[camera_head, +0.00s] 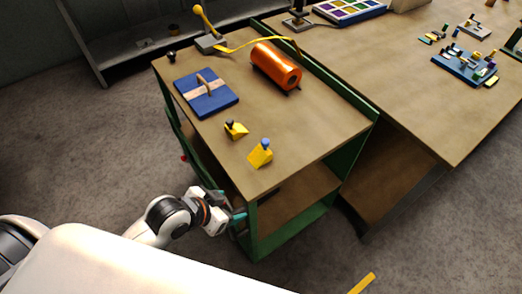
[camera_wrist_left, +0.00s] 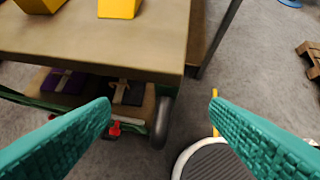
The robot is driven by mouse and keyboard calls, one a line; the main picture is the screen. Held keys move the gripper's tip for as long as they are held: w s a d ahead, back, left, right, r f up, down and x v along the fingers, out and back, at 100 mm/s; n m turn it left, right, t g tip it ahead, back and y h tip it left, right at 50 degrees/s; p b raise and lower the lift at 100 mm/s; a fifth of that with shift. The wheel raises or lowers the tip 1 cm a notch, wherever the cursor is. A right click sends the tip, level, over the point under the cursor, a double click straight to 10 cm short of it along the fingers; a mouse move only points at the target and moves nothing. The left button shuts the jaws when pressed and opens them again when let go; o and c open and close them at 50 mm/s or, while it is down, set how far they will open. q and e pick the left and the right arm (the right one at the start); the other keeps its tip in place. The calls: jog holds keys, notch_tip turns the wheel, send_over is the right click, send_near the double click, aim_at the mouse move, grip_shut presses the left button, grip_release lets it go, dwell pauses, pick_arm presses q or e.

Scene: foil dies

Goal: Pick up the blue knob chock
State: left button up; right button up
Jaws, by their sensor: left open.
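The blue knob chock is a yellow wedge (camera_head: 260,153) with a blue ball knob on top, near the front edge of the cart top in the head view. In the left wrist view, a yellow block (camera_wrist_left: 119,8) at the top edge is cut off, so its knob is hidden. A second yellow chock (camera_head: 236,130) with a dark knob stands just behind it. My left gripper (camera_head: 229,206) is low in front of the cart, below and left of the chocks, apart from them. Its teal fingers (camera_wrist_left: 165,115) are spread and empty. My right gripper is not in view.
The green-framed cart (camera_head: 205,150) also bears an orange roll (camera_head: 276,66) and a blue tied package (camera_head: 206,93). A lower shelf (camera_head: 290,185) sits under its top. A larger table (camera_head: 420,100) with small parts stands to the right.

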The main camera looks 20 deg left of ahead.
pick_arm(q)
jog(key=w+r+m+t+h, duration=0.2)
jog(key=w+h, duration=0.1)
jog(key=w, duration=0.1)
jog(key=t+h, duration=0.1)
jog(key=t, duration=0.1)
send_near(260, 153)
jog(key=p+x, duration=0.1)
jog(key=x, duration=0.3)
jog(key=shift+w+a, duration=0.1)
jog(key=shift+w, duration=0.15)
jog(key=shift+g, duration=0.3)
jog(key=p+x, duration=0.1)
jog(key=x, duration=0.5)
jog(key=shift+r, duration=0.1)
jog(key=shift+s, duration=0.1)
jog(key=c, duration=1.1)
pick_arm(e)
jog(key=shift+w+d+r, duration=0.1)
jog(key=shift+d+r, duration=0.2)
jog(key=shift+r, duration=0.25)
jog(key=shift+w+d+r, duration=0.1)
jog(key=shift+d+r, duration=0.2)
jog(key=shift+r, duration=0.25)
